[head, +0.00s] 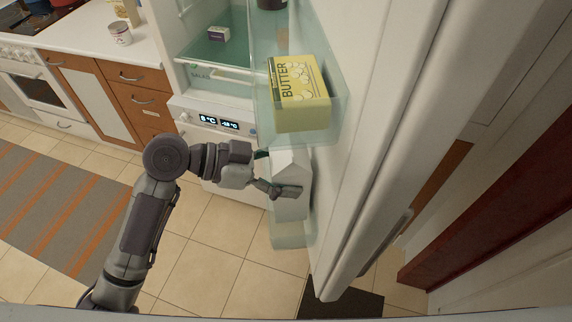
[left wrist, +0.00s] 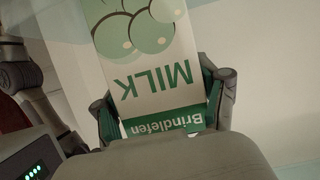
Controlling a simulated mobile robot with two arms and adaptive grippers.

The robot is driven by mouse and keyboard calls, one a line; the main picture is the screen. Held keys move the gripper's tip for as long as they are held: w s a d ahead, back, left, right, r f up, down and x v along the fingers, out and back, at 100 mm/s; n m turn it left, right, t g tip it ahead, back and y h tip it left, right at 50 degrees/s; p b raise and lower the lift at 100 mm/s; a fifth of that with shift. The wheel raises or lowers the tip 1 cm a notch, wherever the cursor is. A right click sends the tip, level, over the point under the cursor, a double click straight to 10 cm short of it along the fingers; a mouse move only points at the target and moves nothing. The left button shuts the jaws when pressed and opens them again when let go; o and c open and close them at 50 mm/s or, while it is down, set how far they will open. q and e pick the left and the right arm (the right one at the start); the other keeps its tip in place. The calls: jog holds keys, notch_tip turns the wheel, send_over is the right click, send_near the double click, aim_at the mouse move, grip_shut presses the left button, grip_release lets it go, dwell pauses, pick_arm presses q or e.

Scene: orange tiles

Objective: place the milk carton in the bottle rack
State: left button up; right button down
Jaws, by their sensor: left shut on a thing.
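The milk carton (head: 291,164) is white and stands roughly upright at the inner side of the open fridge door, partly hidden by my left gripper. In the left wrist view the carton (left wrist: 152,60) shows green print and the word MILK, upside down. My left gripper (head: 284,191) is shut on it; in the left wrist view its fingers (left wrist: 165,100) press on both sides. The bottle rack (head: 292,236) is the translucent lower shelf of the door, directly below the carton. I cannot tell whether the carton's base is inside the rack or touches it. My right gripper is not in view.
A yellow butter box (head: 300,82) sits in the door shelf above the carton, close over my gripper. The open fridge door (head: 365,130) bounds the right side. The fridge body (head: 215,75) is behind, with a small purple box (head: 218,34) inside. Tiled floor lies below.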

pick_arm(q)
jog(key=o, duration=1.8)
jog(key=shift+b+v, duration=1.55)
jog(key=shift+v, duration=4.5)
